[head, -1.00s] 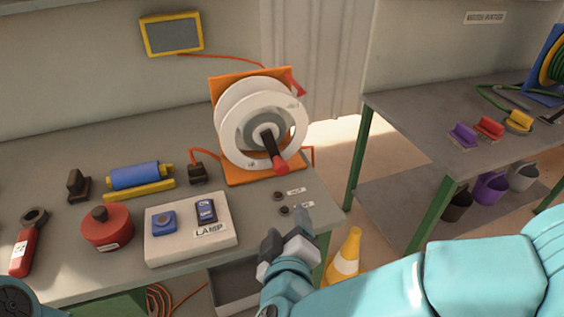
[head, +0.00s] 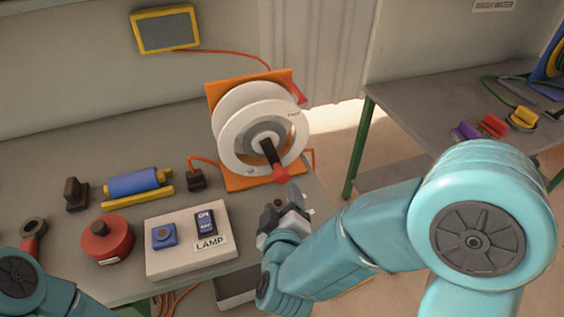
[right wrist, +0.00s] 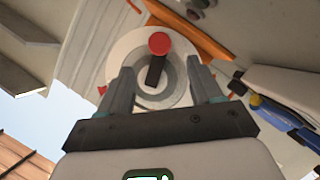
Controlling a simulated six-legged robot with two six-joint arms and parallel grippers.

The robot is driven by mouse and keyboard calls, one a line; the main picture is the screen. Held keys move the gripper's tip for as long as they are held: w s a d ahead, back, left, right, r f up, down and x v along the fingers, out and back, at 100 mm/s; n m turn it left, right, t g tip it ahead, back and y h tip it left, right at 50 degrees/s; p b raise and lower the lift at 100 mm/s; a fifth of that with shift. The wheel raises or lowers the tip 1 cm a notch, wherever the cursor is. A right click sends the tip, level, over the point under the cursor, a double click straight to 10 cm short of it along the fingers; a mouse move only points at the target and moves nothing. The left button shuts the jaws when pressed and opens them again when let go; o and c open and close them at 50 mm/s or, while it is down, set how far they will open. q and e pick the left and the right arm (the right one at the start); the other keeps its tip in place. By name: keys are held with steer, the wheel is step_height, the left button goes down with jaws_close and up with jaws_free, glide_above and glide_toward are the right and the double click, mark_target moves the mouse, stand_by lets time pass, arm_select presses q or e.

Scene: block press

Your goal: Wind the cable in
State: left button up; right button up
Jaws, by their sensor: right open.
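A white cable reel (head: 235,112) stands on an orange frame (head: 219,93) at the right end of the bench. Its dark crank arm ends in a red knob (head: 280,175), which points toward me. The red knob also shows in the right wrist view (right wrist: 159,43), ahead of the fingers. An orange cable (head: 203,160) runs from a black plug (head: 196,181) toward the reel. My right gripper (head: 291,203) is open and empty, just below the knob and apart from it; the right wrist view shows its spread fingers (right wrist: 163,85).
A lamp switch box (head: 187,262), a red round canister (head: 107,245) and a blue roller (head: 134,184) stand left of the reel. A yellow-framed panel (head: 165,30) hangs on the wall. A second table (head: 420,120) is at right, past a gap.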

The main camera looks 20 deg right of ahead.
mark_target(282, 179)
steer(key=shift+b+x, duration=0.65)
steer(key=shift+x, duration=0.45)
steer(key=x, duration=0.7)
steer(key=shift+f, duration=0.1)
steer(key=shift+w+d+f, duration=0.1)
steer(key=shift+w+d, duration=0.15)
steer(key=shift+w, duration=0.35)
steer(key=shift+w+f, duration=0.15)
steer(key=shift+w, duration=0.15)
steer(key=shift+s, duration=0.15)
steer(key=shift+c, duration=0.4)
jaws_close()
arm_select(q)
steer(key=shift+s+a+r, duration=0.1)
steer(key=shift+s, duration=0.1)
